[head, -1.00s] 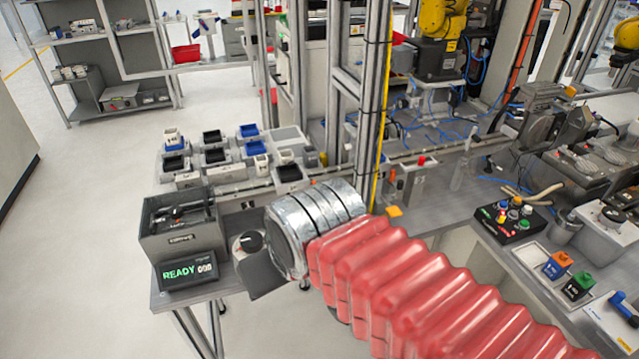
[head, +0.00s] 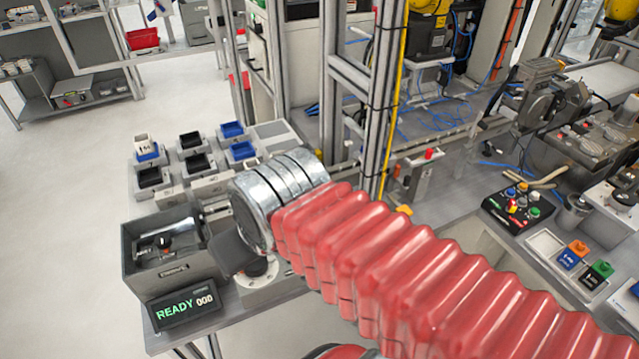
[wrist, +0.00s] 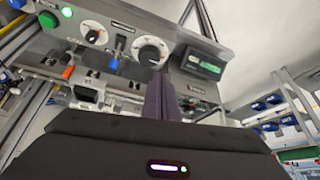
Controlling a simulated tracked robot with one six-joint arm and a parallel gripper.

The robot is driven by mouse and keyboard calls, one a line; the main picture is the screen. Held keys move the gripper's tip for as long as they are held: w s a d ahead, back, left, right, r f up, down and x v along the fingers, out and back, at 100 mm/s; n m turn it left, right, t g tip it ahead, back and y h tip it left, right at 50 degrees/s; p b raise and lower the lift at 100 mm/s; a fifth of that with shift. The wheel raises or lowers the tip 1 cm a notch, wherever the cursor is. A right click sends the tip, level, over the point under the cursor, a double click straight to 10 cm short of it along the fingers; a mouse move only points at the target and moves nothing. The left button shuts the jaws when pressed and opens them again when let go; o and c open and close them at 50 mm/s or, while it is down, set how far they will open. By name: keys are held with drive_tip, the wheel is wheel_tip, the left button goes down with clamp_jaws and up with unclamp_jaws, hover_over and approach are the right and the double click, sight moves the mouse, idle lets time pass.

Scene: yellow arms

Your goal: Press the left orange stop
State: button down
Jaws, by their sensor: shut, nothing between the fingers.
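An orange button (head: 578,247) tops a small blue box on the right-hand bench. A small orange-yellow piece (head: 404,210) shows behind my red-sleeved arm; I cannot tell if it is a button. In the wrist view an orange-red round button (wrist: 68,72) lies at the left, below a green one (wrist: 48,20). I cannot tell which of these is the left orange stop. My gripper's dark end (head: 236,250) is over the left table, between the grey box and a dial. In the wrist view its dark fingers (wrist: 160,95) are shut and empty, pointing toward the dial panel.
A grey open box (head: 165,255) and a READY display (head: 183,307) stand on the left table. Trays of small bins (head: 195,160) lie behind. A green-topped box (head: 602,268) and a black button panel (head: 515,205) are on the right bench. A metal post (head: 385,100) stands behind my arm.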

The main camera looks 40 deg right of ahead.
drive_tip(key=shift+w, duration=0.15)
drive_tip(key=w+d+r+m+g, duration=0.1)
drive_tip(key=d+r, duration=0.3)
drive_tip(key=d, duration=0.6)
drive_tip(key=w+d+r+m+g, duration=0.1)
drive_tip(key=d+r, duration=0.4)
drive_tip(key=d, duration=0.6)
drive_tip(key=shift+w+d+m+h, duration=0.2)
drive_tip(key=shift+w+m+h, duration=0.2)
drive_tip(key=shift+w, duration=0.3)
drive_tip(key=shift+f, duration=0.2)
